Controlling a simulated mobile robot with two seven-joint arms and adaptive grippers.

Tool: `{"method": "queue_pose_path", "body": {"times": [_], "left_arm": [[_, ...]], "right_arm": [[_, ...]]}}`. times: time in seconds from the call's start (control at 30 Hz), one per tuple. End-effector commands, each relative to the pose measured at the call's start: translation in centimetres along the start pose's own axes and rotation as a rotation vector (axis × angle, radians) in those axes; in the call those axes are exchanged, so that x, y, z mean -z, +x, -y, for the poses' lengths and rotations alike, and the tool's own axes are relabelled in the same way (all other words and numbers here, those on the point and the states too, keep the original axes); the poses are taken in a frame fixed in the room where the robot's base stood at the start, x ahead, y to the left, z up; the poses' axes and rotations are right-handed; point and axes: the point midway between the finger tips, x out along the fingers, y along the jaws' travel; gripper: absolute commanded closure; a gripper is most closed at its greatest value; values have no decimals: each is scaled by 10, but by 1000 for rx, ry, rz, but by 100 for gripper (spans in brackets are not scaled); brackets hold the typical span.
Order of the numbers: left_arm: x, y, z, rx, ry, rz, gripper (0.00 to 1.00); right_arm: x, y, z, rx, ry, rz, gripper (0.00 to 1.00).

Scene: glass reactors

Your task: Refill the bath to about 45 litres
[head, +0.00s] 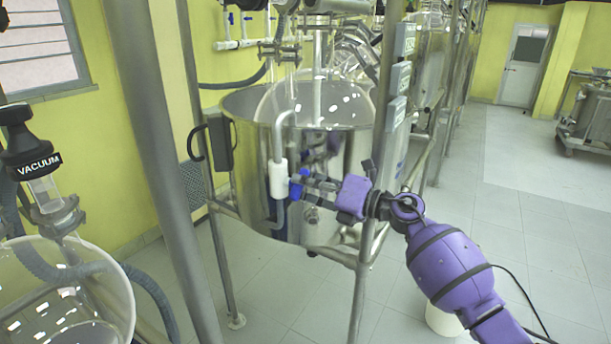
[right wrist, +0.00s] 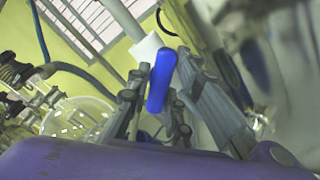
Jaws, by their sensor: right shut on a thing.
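The bath is a large round steel vessel (head: 345,150) with a glass vessel (head: 318,102) standing in it; I cannot read its water level. On its front a grey pipe bends over the rim, with a white valve body (head: 278,180) and a blue handle (head: 296,190). My right gripper (head: 306,184) reaches in from the right and is shut on the blue handle. In the right wrist view the blue handle (right wrist: 161,80) stands between the two fingers (right wrist: 158,118), with the white valve part (right wrist: 146,47) behind it. My left gripper is not in view.
Steel frame posts (head: 160,150) stand left and right of the bath. Grey label boxes (head: 400,77) hang on the right post. The tiled floor (head: 535,225) at right is mostly clear.

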Motion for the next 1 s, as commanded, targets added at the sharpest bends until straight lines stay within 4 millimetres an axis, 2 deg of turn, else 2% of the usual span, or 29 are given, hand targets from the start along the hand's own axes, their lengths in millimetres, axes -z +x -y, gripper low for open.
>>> {"method": "queue_pose_path", "body": {"times": [0.03, 0.4, 0.97, 1.0], "left_arm": [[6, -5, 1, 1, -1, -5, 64], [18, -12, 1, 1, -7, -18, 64], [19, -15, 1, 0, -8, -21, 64], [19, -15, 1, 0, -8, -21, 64]], "right_arm": [[-5, -1, -1, 4, 32, 4, 100], [-2, -1, 3, 4, 221, 4, 100], [1, -2, 6, 6, 262, 3, 100], [1, -1, 6, 6, 262, 3, 79]]}}
